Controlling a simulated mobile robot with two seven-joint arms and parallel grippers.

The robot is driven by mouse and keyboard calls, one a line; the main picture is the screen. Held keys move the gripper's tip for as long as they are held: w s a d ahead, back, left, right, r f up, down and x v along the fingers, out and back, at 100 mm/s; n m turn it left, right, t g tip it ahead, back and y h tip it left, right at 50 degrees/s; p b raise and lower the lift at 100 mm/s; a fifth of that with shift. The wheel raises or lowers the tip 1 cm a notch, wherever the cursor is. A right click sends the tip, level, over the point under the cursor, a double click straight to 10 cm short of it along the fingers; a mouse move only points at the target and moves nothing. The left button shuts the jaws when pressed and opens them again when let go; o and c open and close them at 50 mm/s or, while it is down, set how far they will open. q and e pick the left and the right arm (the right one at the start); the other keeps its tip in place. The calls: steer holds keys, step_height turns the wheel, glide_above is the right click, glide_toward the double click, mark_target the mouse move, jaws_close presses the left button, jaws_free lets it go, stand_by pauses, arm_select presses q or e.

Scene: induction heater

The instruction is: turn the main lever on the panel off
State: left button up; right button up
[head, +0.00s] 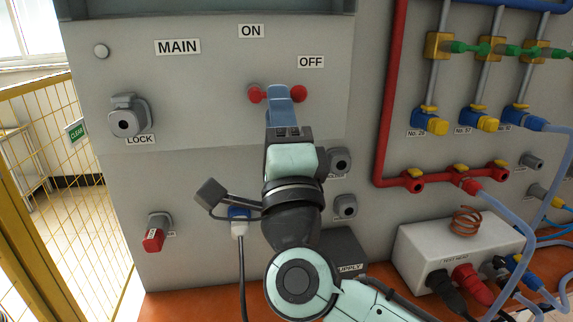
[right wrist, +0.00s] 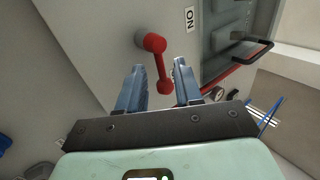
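The red main lever (head: 256,94) is on the grey panel below the ON label (head: 250,31) and the OFF label (head: 310,62). Its red ends show on both sides of my right gripper (head: 280,90), whose blue fingers cover its middle in the head view. In the right wrist view, the lever (right wrist: 160,66) stands out from the panel, with its free end between the open fingers. A gap shows beside the lever there, so the fingers do not look closed on it. My left gripper is in neither view.
A grey lock (head: 128,116) is left of the lever. Red pipe (head: 390,90), yellow-and-blue valves (head: 430,121) and hoses fill the right side. A white box (head: 455,250) with plugs sits on the orange bench. A yellow mesh fence (head: 60,170) stands at the left.

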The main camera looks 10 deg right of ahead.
arm_select(q)
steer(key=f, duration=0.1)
steer(key=b, duration=0.1)
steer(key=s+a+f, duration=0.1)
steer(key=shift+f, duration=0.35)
arm_select(e)
steer(key=v, duration=1.1)
steer(key=shift+s, duration=0.2)
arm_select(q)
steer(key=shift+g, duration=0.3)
